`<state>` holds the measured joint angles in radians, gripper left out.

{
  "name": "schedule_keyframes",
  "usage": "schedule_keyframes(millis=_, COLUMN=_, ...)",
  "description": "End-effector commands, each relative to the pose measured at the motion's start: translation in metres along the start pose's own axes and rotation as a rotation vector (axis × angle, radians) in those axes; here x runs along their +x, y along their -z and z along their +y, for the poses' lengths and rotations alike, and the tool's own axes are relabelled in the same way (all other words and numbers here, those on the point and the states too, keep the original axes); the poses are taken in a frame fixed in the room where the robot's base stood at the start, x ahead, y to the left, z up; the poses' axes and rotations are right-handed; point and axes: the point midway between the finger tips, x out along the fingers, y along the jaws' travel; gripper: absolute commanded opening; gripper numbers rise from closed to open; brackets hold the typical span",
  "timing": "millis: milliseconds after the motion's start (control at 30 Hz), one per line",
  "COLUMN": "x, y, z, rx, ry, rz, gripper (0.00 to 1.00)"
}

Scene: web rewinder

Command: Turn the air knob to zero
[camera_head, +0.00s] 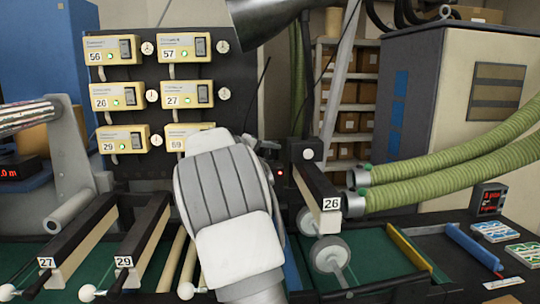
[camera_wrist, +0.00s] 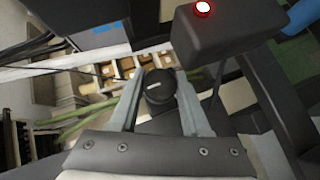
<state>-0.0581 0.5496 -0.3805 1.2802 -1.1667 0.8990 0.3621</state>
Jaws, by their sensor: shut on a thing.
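The air knob (camera_wrist: 159,92) is a round black knob with a short white pointer line in the wrist view. The line lies nearly level across its face, tilted slightly up to the right. My gripper (camera_wrist: 161,78) has one grey finger on each side of the knob and is shut on it. In the head view, my large white-and-grey arm hides the fingers and the knob. No scale or zero mark around the knob is readable.
A dark box with a lit red button (camera_wrist: 202,9) is close to the right of my gripper. Beside my arm stand a bar labelled 26 (camera_head: 329,204) and green hoses (camera_head: 440,168). Yellow numbered control boxes (camera_head: 187,93) hang on the dark panel at left.

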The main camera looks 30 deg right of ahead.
Motion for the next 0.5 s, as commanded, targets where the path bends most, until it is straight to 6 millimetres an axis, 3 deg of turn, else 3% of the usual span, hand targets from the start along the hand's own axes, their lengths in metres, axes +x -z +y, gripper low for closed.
schedule_keyframes(millis=500, x=0.0018, y=-0.0019, z=-0.0080, rx=-0.184, ry=-0.207, rz=0.008, gripper=0.00)
